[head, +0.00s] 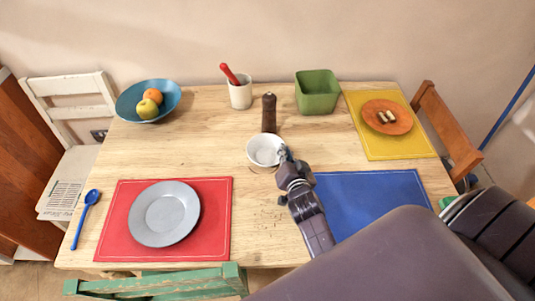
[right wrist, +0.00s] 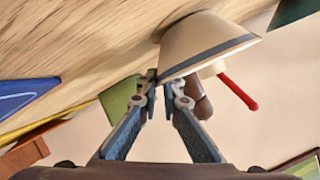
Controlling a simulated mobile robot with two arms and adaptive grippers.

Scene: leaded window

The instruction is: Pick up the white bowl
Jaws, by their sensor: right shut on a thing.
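The white bowl (head: 264,151) is upright at the middle of the table in the head view. In the right wrist view the bowl (right wrist: 205,42) shows its pale side and a dark band along the rim. My right gripper (head: 283,154) is at the bowl's right side in the head view. Its fingertips (right wrist: 162,84) are close together at the bowl's rim, and it is shut on the bowl. I cannot tell whether the bowl's base touches the table. My left gripper is not in view.
A brown pepper mill (head: 269,112) stands just behind the bowl. A white cup (head: 240,95) with a red-handled tool, a green container (head: 317,91) and a blue fruit bowl (head: 130,100) stand farther back. A grey plate (head: 164,213) lies on the red mat (head: 216,235) at left.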

